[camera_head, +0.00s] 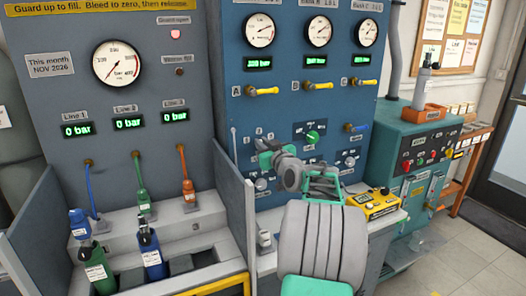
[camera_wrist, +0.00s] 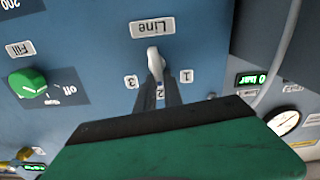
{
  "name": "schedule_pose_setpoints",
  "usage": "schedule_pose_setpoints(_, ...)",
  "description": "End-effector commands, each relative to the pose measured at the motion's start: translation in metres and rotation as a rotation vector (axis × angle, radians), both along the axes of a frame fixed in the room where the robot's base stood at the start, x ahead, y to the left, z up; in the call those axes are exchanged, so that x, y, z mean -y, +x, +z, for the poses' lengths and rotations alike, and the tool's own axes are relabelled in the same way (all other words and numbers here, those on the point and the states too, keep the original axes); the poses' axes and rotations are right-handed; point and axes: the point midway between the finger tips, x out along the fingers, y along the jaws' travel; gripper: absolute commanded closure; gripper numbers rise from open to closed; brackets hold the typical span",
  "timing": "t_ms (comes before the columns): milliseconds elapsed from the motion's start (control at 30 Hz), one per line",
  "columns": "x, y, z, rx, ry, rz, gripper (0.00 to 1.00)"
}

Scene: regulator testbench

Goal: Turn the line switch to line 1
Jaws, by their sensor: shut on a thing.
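The line switch (camera_wrist: 154,62) is a pale lever knob on the blue panel. In the wrist view, which shows the panel upside down, it sits by the "Line" label (camera_wrist: 152,27), with "3" on its left, "1" on its right and "2" below, partly covered. The knob stands close to vertical in that view, roughly along the "2" direction; its exact pointing is hard to tell. My gripper (camera_wrist: 159,90) has its dark fingers shut on the knob from either side. In the head view my gripper (camera_head: 262,152) is at the blue panel's lower left and hides the switch.
A green fill knob (camera_head: 312,137) sits right of my gripper; it also shows in the wrist view (camera_wrist: 28,83). A grey divider (camera_head: 233,200) stands close to the left. A yellow device (camera_head: 376,203) lies on the ledge to the right.

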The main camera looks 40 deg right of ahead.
Motion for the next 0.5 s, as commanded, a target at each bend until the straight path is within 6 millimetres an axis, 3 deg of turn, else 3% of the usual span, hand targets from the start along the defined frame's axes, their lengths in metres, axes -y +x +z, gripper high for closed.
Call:
schedule_pose_setpoints(33, -0.0018, 0.0005, -0.0090, -0.005, -0.031, 0.002, 1.00)
schedule_pose_setpoints(500, -0.0096, 0.0027, -0.0141, -0.124, -0.435, 0.002, 1.00)
